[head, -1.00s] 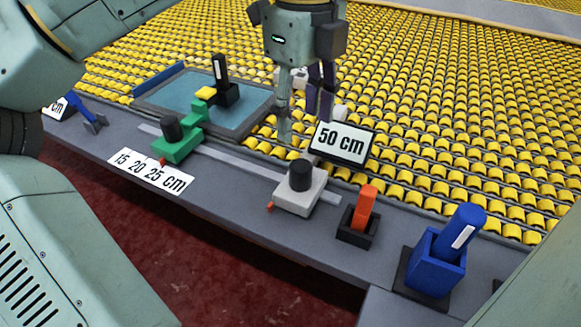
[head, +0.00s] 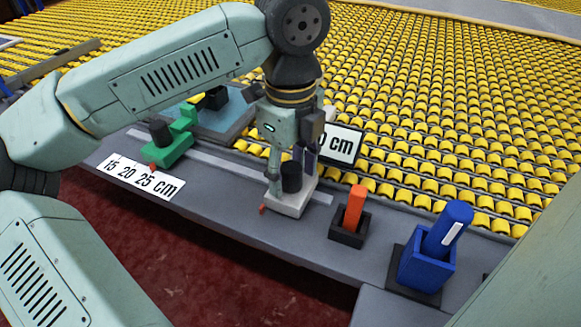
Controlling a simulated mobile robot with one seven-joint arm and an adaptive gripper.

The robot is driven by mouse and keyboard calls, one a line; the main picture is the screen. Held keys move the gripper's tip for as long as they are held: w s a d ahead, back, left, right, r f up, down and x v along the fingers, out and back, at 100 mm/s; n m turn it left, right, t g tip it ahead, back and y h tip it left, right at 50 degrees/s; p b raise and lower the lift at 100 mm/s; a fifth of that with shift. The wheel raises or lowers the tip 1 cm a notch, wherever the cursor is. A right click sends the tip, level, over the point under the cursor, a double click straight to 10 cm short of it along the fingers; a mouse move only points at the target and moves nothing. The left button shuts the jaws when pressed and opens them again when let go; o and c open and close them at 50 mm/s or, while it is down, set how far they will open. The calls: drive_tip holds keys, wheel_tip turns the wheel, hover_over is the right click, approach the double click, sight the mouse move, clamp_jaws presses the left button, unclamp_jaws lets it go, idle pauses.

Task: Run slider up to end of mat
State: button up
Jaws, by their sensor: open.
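A white slider block (head: 290,203) with a black knob (head: 291,178) sits on the grey rail (head: 215,168). My gripper (head: 290,172) is open and lowered over this slider, with the knob showing between its fingers; I cannot tell whether they touch it. A green stepped slider (head: 168,153) with a black knob (head: 160,132) sits further left on the rail. The blue mat with a grey border (head: 232,122) lies behind the green slider on the yellow rollers.
A scale card reading 15 20 25 cm (head: 140,177) lies before the rail. A partly covered cm sign (head: 342,146) stands behind the gripper. An orange piece in a black holder (head: 353,210) and a blue holder with a blue cylinder (head: 428,258) stand to the right.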

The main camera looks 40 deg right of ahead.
drive_tip(key=shift+c, duration=0.2)
clamp_jaws()
idle(0.3)
